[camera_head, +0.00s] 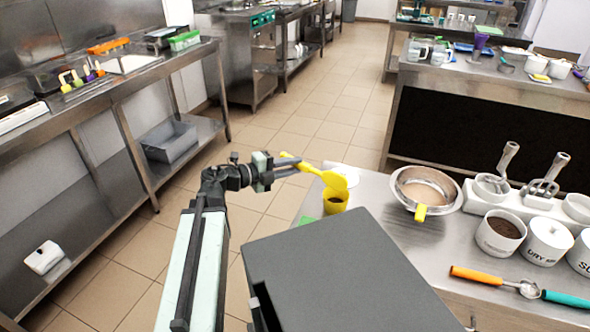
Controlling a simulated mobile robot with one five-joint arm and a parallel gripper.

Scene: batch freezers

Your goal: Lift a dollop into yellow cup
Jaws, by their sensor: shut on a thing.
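My gripper (294,165) is shut on a yellow spatula (328,178), which points to the right. The spatula's head is above and just behind the yellow cup (336,206) in the picture; I cannot tell whether they touch. The cup stands upright near the counter's left edge, and something dark brown shows inside it. A metal bowl (400,181) with a beige-brown mass in it sits to the right of the cup. A yellow piece (420,213) is on its front rim. I cannot make out any dollop on the spatula.
The steel counter (375,200) holds a tub of brown powder (500,236), a white tub marked DRY (546,243), scoops on a white stand (518,207), and an orange-and-teal scoop (520,287). A green patch (307,221) lies beside the cup. Open floor is at left.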

